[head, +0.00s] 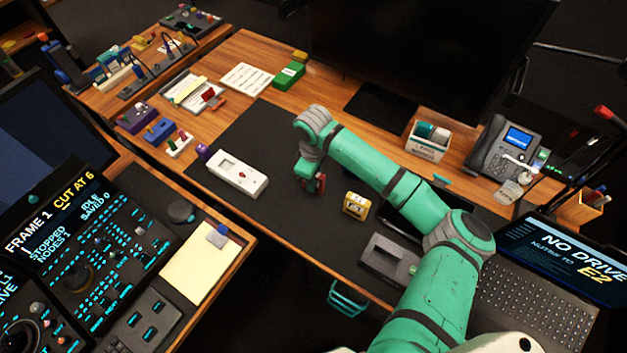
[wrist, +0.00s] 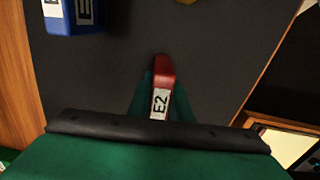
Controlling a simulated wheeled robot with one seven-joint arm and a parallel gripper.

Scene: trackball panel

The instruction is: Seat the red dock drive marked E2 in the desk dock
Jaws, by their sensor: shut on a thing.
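My gripper (head: 312,184) is shut on the red dock drive (wrist: 165,70), whose white label reads E2 in the wrist view. The drive (head: 321,183) also shows as a small red piece at the fingers in the head view, over the dark desk mat. A grey box (head: 386,262), which looks like the desk dock, sits near the front edge of the desk, right of and nearer than my gripper. It is apart from the drive. Its slot is too small to make out clearly.
A yellow block (head: 355,205) with a white label stands between my gripper and the grey box. A blue labelled block (wrist: 72,16) shows in the wrist view. A white device (head: 237,174) lies left. A laptop screen (head: 570,255) reads "NO DRIVE". Bare mat (head: 265,140) is clear behind.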

